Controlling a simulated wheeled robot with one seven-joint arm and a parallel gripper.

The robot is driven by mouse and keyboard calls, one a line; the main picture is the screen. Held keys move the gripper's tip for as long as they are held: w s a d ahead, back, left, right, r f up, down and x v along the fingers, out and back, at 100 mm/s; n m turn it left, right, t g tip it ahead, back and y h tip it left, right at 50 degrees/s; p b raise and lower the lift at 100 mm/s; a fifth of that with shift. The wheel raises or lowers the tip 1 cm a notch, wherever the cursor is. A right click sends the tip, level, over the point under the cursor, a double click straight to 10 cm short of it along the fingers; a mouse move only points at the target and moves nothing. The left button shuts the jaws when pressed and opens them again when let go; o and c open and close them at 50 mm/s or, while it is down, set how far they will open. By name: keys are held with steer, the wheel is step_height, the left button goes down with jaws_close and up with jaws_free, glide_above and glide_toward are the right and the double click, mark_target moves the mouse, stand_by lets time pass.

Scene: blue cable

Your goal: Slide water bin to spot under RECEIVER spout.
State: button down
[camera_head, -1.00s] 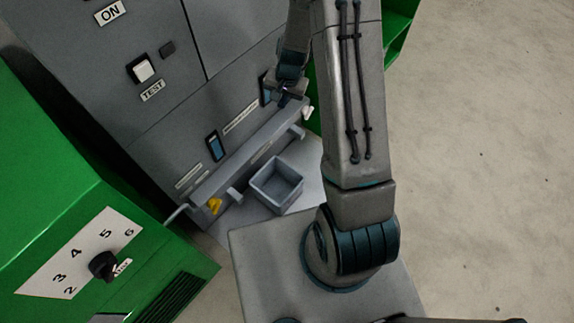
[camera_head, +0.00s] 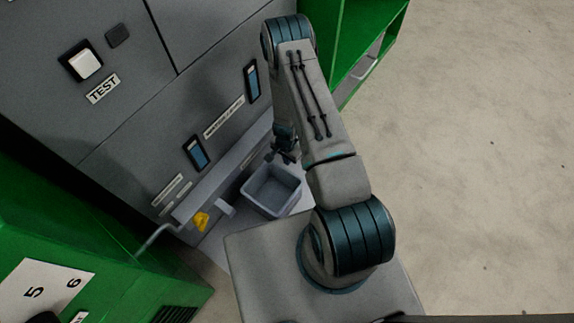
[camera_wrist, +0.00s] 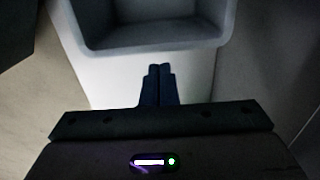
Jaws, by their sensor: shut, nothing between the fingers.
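The water bin (camera_head: 262,206) is an open grey tub on the light floor tray in front of the grey machine. Its rim and wall fill the top of the wrist view (camera_wrist: 150,47). My gripper (camera_head: 284,153) is at the bin's far edge in the head view. In the wrist view its closed fingers (camera_wrist: 160,69) point at the bin's outer wall, just short of it or touching; I cannot tell which. They hold nothing. A grey spout (camera_head: 226,208) sticks out left of the bin. The machine labels are too small to read, so I cannot tell which spout is RECEIVER.
A yellow valve handle (camera_head: 202,221) and a bent pipe (camera_head: 155,238) are left of the bin. Two blue gauges (camera_head: 197,153) sit on the machine front. A green cabinet (camera_head: 110,245) stands at left and a green shelf (camera_head: 345,50) behind the arm. Open floor lies right.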

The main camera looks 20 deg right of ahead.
step_height(320, 180, down, 9)
steer(key=b, duration=0.3)
steer(key=shift+a+f, duration=0.15)
steer(key=shift+s, duration=0.15)
